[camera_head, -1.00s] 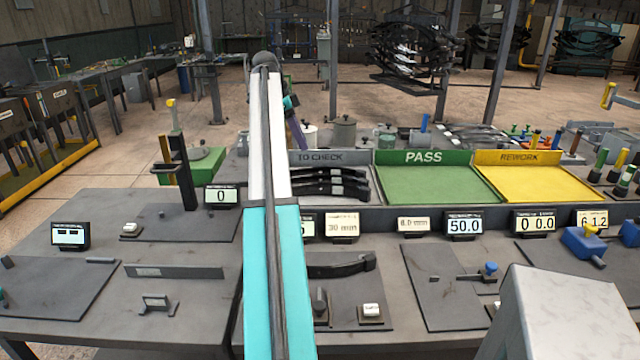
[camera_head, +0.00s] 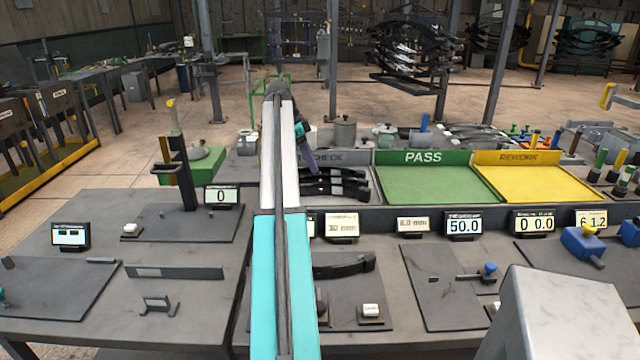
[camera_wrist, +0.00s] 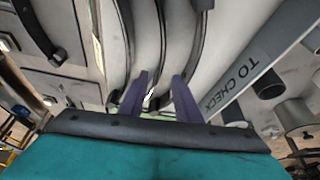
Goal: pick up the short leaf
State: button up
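Several dark curved leaves (camera_head: 338,184) lie side by side in the grey TO CHECK tray (camera_head: 352,157). I cannot tell by length which is the short one. In the wrist view, leaves (camera_wrist: 162,45) run up the picture beyond my fingers. My gripper (camera_wrist: 156,82) is open, its two purple fingers apart and pointing toward the leaves. The middle leaf's near end shows around the gap between the fingers; I cannot see contact. In the head view, my gripper (camera_head: 306,158) is above the tray's left part, and my arm hides the tray's left end.
A green PASS tray (camera_head: 425,158) and a yellow REWORK tray (camera_head: 508,158) stand right of the TO CHECK tray. Another dark curved leaf (camera_head: 345,264) lies on the front bench. Small displays (camera_head: 463,224) line the bench behind it. A black post (camera_head: 185,170) stands at left.

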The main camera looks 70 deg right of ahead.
aim_at(319, 175)
jog(key=shift+f, duration=0.1)
jog(key=shift+s+f, duration=0.3)
jog(key=shift+f, duration=0.15)
jog(key=shift+p+x, duration=0.7)
jog(key=shift+x, duration=1.3)
jog(key=shift+d+r, duration=0.1)
grip_shut()
